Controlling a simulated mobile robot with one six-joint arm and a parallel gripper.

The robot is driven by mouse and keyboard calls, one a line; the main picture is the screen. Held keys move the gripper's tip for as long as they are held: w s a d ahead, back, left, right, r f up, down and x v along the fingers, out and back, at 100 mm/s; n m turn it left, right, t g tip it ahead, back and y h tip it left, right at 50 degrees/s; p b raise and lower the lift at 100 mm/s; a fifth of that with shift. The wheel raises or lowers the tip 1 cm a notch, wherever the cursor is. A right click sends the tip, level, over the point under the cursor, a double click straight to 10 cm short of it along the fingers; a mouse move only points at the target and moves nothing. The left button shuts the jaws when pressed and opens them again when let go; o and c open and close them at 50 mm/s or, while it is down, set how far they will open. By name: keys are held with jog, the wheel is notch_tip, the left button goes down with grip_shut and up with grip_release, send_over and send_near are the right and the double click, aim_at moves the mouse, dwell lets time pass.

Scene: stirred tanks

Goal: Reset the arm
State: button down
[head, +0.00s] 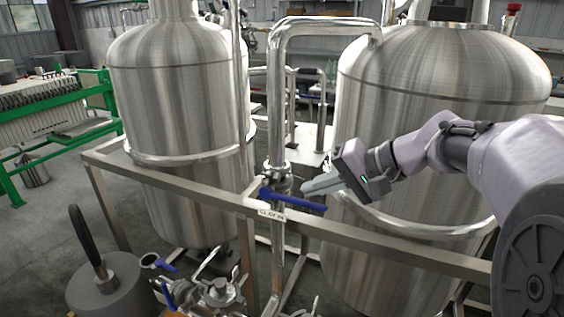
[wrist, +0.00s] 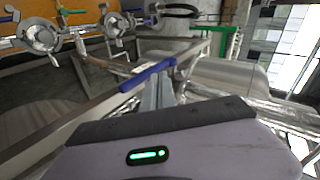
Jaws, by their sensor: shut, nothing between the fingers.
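My arm reaches in from the right in the head view. My gripper (head: 306,190) is shut and empty, in front of the right tank. Its fingertips point left toward the vertical pipe, close to a blue valve handle (head: 298,200). In the wrist view the shut fingers of my gripper (wrist: 157,82) end beside the same blue handle (wrist: 147,75). I cannot tell whether they touch it. The handle lies roughly level, just above a label reading "CLAY IN" (head: 271,214) on the frame rail.
Steel tanks stand at the left (head: 180,100) and right (head: 440,80). A metal frame rail (head: 390,244) runs below my gripper. Valves with clamps (head: 218,290) sit low in front. A green-framed press (head: 60,110) is far left.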

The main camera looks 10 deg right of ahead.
jog(key=s+f+p+v, duration=0.1)
jog(key=p+v, duration=0.2)
jog(key=v, duration=0.8)
jog(key=s+a+f+h, duration=0.3)
jog(key=s+a+f, duration=0.3)
jog(key=s, duration=0.2)
jog(key=s+a+f+n+h, duration=0.1)
jog(key=s+a+f+h, duration=0.2)
jog(key=s, duration=0.6)
jog(key=a+f+b, duration=0.1)
jog(key=a+f, duration=0.1)
jog(key=a, duration=0.1)
jog(key=shift+s+f+g+h, duration=0.3)
jog(key=shift+s+f+g, duration=0.05)
jog(key=shift+f+g, duration=0.05)
jog(key=shift+a, duration=0.15)
